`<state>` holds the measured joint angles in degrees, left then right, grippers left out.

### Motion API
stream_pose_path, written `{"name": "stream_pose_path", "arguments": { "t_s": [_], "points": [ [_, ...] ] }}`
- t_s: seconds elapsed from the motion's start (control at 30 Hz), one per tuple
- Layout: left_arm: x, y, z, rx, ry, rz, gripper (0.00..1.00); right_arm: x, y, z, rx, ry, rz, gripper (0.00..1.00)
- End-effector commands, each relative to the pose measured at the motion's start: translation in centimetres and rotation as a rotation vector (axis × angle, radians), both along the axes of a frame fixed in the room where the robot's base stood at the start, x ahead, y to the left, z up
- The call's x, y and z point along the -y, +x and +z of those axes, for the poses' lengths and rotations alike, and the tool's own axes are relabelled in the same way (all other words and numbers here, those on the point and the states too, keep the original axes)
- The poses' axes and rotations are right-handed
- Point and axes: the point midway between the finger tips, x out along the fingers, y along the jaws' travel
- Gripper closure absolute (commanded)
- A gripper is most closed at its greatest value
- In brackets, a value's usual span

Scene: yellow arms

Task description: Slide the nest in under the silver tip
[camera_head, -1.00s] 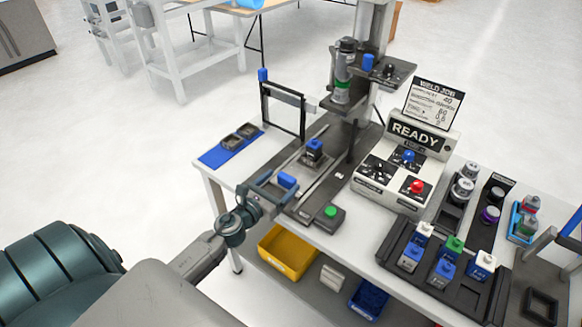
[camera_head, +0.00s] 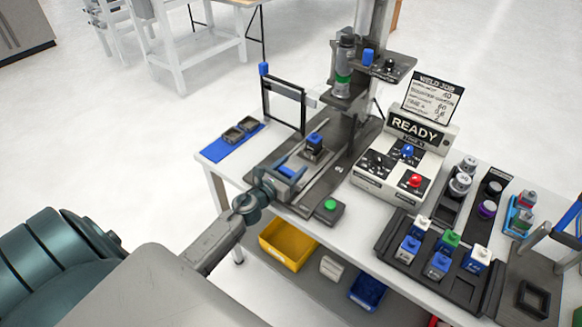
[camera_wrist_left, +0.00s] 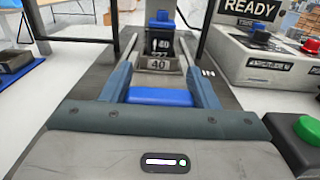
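Contact with the bar is not clear. My right gripper is not in view.
A black frame (camera_head: 283,100) stands left of the rails, beside a blue mat (camera_head: 228,145) with two dark trays. A green button box (camera_head: 329,208) is close on the right. The READY control box (camera_head: 402,165) stands farther right.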

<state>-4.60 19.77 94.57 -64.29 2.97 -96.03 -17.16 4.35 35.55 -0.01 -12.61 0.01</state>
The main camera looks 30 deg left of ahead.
Motion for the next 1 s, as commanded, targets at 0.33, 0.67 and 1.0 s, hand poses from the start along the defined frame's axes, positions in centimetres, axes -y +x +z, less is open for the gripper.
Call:
{"name": "stream_pose_path", "arguments": {
  "t_s": [0.33, 0.67, 1.0],
  "points": [
    [0.1, 3.2, 0.2, 0.003, -0.002, 0.003, 0.86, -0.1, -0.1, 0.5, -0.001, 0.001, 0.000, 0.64],
    [0.8, 10.8, -0.1, 0.003, -0.001, 0.003, 0.86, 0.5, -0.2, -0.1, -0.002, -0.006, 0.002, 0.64],
    [1.1, 14.5, 0.0, 0.000, 0.000, 0.001, 0.87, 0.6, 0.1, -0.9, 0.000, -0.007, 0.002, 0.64]
  ]
}}
